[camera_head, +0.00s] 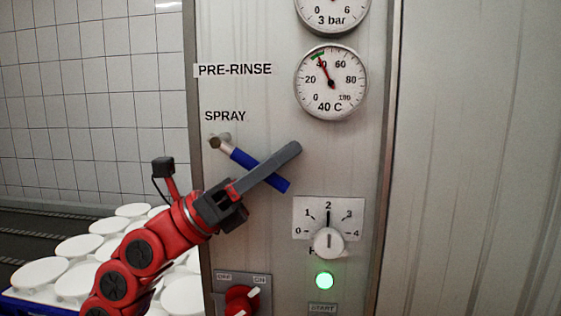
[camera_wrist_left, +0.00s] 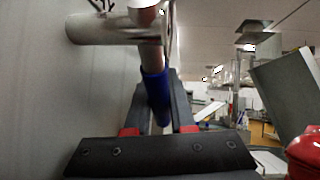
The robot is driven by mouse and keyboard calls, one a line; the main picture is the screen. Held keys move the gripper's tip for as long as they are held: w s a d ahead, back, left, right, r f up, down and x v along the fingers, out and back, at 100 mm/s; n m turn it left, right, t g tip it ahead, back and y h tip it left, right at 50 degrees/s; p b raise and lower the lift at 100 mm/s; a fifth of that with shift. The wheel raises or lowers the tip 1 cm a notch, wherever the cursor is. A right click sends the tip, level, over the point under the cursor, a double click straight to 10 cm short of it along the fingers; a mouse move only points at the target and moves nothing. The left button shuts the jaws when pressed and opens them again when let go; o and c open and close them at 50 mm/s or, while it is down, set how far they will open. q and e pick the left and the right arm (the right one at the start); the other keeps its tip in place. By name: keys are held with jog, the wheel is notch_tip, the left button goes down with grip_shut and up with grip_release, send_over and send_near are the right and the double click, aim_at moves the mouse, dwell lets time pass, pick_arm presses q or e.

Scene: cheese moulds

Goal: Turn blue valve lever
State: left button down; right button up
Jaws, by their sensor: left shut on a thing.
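The blue valve lever (camera_head: 278,184) is on the panel under the SPRAY label. It slopes down to the right from its metal pivot (camera_head: 220,143). My left gripper (camera_head: 291,152) reaches in from the lower left, and its grey fingers cross the lever, hiding its middle. In the left wrist view, the blue sleeve (camera_wrist_left: 155,92) sits between the two dark fingers, with the metal valve pipe (camera_wrist_left: 105,29) beyond it. The gripper is shut on the lever. My right gripper is not in view.
The steel panel (camera_head: 265,25) carries a temperature gauge (camera_head: 331,82) above right, a numbered dial (camera_head: 328,242) with a lit green button (camera_head: 324,280) at lower right, and a red switch (camera_head: 241,299) below. White round moulds (camera_head: 78,248) stand at lower left, behind my arm.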

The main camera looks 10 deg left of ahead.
pick_arm(q)
jog(key=c, duration=1.1)
grip_release()
jog(key=shift+a, duration=0.1)
jog(key=shift+o, duration=0.2)
jog(key=shift+f, duration=0.1)
jog(key=shift+a+f, duration=0.25)
jog(key=b+v, duration=0.6)
jog(key=v, duration=1)
jog(key=shift+s+a, duration=0.2)
jog(key=shift+a, duration=0.15)
